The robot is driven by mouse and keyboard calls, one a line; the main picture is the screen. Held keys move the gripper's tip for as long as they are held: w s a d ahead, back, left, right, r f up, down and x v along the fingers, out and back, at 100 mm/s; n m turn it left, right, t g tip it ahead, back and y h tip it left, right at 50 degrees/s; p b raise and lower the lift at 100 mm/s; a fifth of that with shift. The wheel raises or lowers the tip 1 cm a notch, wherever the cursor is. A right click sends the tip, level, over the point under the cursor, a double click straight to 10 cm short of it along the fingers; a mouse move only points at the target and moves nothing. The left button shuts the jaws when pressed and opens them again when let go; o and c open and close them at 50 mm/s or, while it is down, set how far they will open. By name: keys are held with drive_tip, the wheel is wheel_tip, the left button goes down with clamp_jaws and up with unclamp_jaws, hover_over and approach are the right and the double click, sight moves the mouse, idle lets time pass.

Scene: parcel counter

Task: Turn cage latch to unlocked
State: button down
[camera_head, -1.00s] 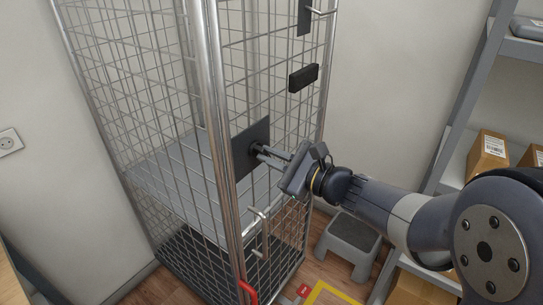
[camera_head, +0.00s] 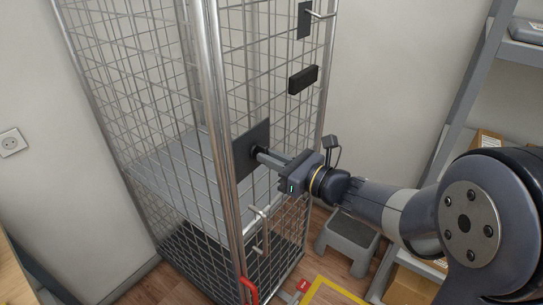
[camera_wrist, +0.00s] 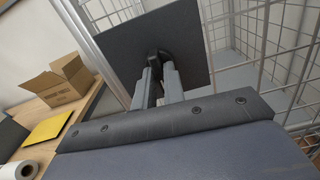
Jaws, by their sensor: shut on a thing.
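The wire cage (camera_head: 216,150) stands against the wall. A dark square latch plate (camera_head: 252,148) is fixed on its front; the plate also fills the top middle of the wrist view (camera_wrist: 150,42). The dark latch knob (camera_wrist: 158,56) sits on the plate. My gripper (camera_head: 260,154) reaches in from the right. In the wrist view its two grey fingers (camera_wrist: 158,78) are shut on the knob. The fingers cover much of the knob, so its exact angle is hard to tell.
A grey step stool (camera_head: 348,243) stands on the floor right of the cage. A shelf rack with boxes (camera_head: 484,139) is at the right. The wrist view shows a table with an open cardboard box (camera_wrist: 62,82) and a yellow envelope (camera_wrist: 47,128).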

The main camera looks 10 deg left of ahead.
idle(0.4)
drive_tip(key=c, duration=1.5)
unclamp_jaws()
drive_tip(key=shift+d, duration=0.1)
drive_tip(key=b+v, duration=0.1)
drive_tip(key=v, duration=0.9)
drive_tip(key=shift+s+d+b, duration=0.2)
drive_tip(key=shift+d+b, duration=0.05)
drive_tip(key=shift+b, duration=0.05)
drive_tip(key=shift+f, duration=0.1)
drive_tip(key=p+x, duration=0.1)
drive_tip(key=x, duration=0.9)
drive_tip(key=shift+w+a, duration=0.2)
drive_tip(key=shift+a, duration=0.15)
